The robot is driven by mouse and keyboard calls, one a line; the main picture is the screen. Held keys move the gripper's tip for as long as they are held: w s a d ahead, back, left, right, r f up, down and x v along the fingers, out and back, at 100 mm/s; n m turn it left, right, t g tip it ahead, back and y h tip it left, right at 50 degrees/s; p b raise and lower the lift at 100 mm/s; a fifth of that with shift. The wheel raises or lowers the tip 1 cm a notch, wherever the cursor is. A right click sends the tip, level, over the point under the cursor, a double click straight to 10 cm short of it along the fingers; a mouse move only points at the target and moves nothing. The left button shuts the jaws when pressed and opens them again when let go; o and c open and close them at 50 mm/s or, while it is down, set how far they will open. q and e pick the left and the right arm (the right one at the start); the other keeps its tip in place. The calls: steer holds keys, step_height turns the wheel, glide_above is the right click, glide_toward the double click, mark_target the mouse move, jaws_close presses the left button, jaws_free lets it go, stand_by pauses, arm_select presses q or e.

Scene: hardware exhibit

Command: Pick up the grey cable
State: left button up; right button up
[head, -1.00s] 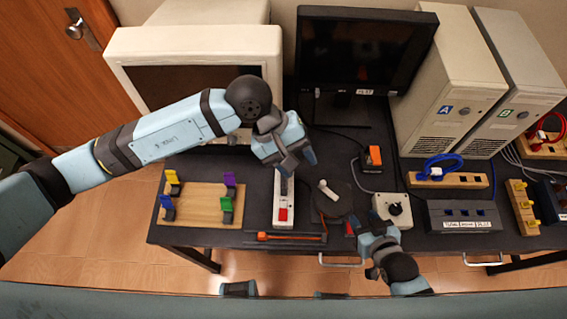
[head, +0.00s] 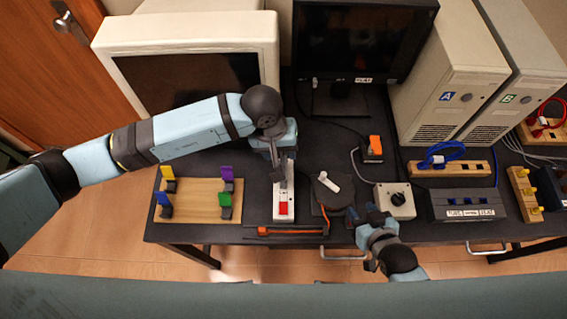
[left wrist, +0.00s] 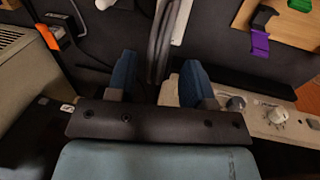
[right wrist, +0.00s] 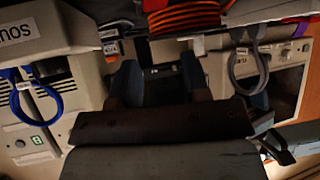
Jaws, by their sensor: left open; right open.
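The grey cable is a loop standing up from a white power strip (head: 283,217) with a red switch. It shows in the right wrist view as a grey loop (right wrist: 232,75), and in the left wrist view as a dark grey band (left wrist: 159,40) between the fingers. My left gripper (head: 281,172) is open over the strip, with its fingers (left wrist: 158,80) on either side of the cable, no grip visible. In the head view the gripper partly hides the cable. My right gripper (head: 364,213) is open and empty near the table's front edge, left of a knob box (head: 396,200).
A wooden board (head: 200,212) with coloured clips lies left of the strip. An orange cable (head: 290,231) lies in front. A dark disc with a white lever (head: 330,183) is to the right. The old monitor (head: 190,45) stands behind. A blue cable (head: 440,155) sits further right.

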arm_select(q)
steer(key=f, duration=0.2)
steer(key=d+f, duration=0.1)
steer(key=f, duration=0.1)
steer(key=shift+s+b, duration=0.25)
steer(key=shift+b, duration=0.1)
jaws_close()
steer(key=shift+r, duration=0.1)
